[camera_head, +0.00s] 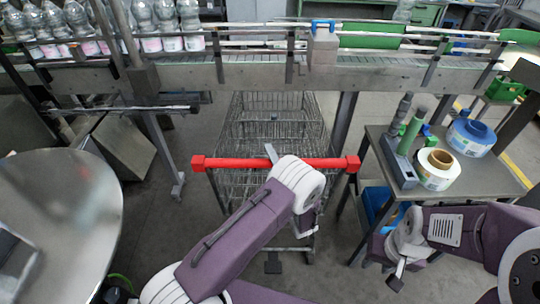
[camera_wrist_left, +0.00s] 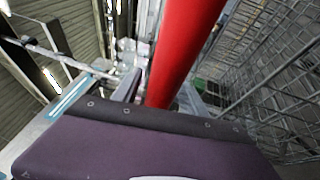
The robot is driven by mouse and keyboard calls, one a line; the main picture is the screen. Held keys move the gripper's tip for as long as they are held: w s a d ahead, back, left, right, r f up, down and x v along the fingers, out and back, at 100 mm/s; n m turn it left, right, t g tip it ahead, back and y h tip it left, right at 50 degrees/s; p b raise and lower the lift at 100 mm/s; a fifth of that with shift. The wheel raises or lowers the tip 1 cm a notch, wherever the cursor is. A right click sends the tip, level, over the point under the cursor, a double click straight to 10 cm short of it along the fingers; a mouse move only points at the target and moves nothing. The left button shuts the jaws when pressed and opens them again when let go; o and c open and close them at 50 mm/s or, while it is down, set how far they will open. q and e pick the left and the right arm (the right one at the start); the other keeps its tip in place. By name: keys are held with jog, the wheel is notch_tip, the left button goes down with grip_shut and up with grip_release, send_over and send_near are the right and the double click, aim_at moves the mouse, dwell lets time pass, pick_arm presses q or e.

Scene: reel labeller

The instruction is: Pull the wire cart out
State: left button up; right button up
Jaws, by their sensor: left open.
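The wire cart (camera_head: 268,118) stands under the conveyor, its basket reaching back beneath it. Its red handle (camera_head: 232,163) faces me and crosses the middle of the head view. My left gripper (camera_head: 271,154) is at the handle, partly hidden behind my own wrist. In the left wrist view the red handle (camera_wrist_left: 186,45) runs between the open fingers (camera_wrist_left: 160,93); I cannot tell whether they touch it. The cart's wire mesh (camera_wrist_left: 265,75) shows on the right there. My right gripper (camera_head: 397,276) points down at lower right, away from the cart; its opening is unclear.
The conveyor (camera_head: 255,72) crosses above the cart, with several clear bottles (camera_head: 165,25) at left. A side table (camera_head: 475,180) with a white reel (camera_head: 436,170) and a blue reel (camera_head: 470,137) stands close right. A round metal table (camera_head: 75,215) is at left. Bare floor lies around the handle.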

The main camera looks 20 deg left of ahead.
pick_arm(q)
jog(key=shift+c, duration=0.3)
grip_shut()
dwell(1.2)
